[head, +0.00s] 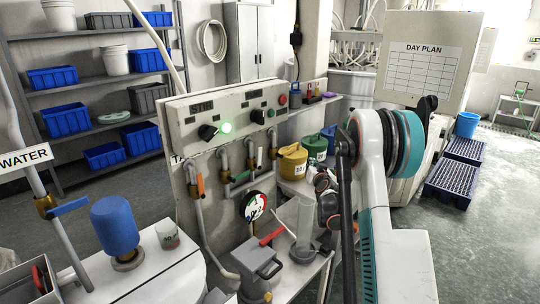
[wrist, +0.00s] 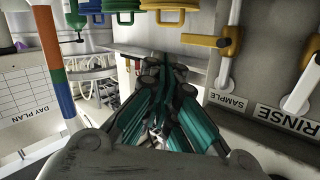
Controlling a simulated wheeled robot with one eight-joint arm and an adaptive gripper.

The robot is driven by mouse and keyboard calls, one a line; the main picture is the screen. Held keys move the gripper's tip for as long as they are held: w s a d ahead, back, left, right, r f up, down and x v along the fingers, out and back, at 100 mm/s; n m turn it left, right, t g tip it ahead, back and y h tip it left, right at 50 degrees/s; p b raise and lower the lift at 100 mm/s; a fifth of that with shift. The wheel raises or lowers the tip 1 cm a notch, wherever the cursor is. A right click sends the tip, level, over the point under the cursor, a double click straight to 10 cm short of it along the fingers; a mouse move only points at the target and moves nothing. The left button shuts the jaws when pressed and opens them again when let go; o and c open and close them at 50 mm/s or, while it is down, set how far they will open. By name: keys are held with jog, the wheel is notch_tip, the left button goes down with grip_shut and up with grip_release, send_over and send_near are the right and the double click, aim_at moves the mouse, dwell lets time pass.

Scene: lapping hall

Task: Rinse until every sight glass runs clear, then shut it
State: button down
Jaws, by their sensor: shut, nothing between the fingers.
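A round gauge (head: 254,205) sits lower. A clear upright cylinder (head: 305,222) stands on the bench; I cannot tell whether it is a sight glass or what it holds. My gripper (wrist: 163,65) is shut and empty, pointing at the bench area. In the wrist view a "RINSE" label (wrist: 288,118) and a "SAMPLE" label (wrist: 227,101) sit beside pipes at right.
A "WATER" pipe has a blue lever (head: 70,206). Yellow (head: 293,160) and green cans stand behind.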

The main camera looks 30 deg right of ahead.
aim_at(259, 158)
jog(key=w+a+r+m+t+y, duration=0.25)
jog(key=a+m+y, duration=0.45)
jog(key=a+m, duration=0.4)
jog(key=w+m+b, duration=0.1)
jog(key=w+b, duration=0.1)
jog(key=w, duration=0.8)
jog(key=shift+s+a+r+b, duration=0.1)
jog(key=shift+s+a+b, duration=0.15)
jog(key=shift+s+a, duration=0.4)
jog(key=shift+s+a+r+b, duration=0.1)
jog(key=shift+s+a+b, duration=0.25)
jog(key=shift+a, duration=0.45)
jog(key=shift+a, duration=0.1)
jog(key=shift+s+a+r, duration=0.15)
jog(key=shift+s+a, duration=0.1)
jog(key=shift+a, duration=0.35)
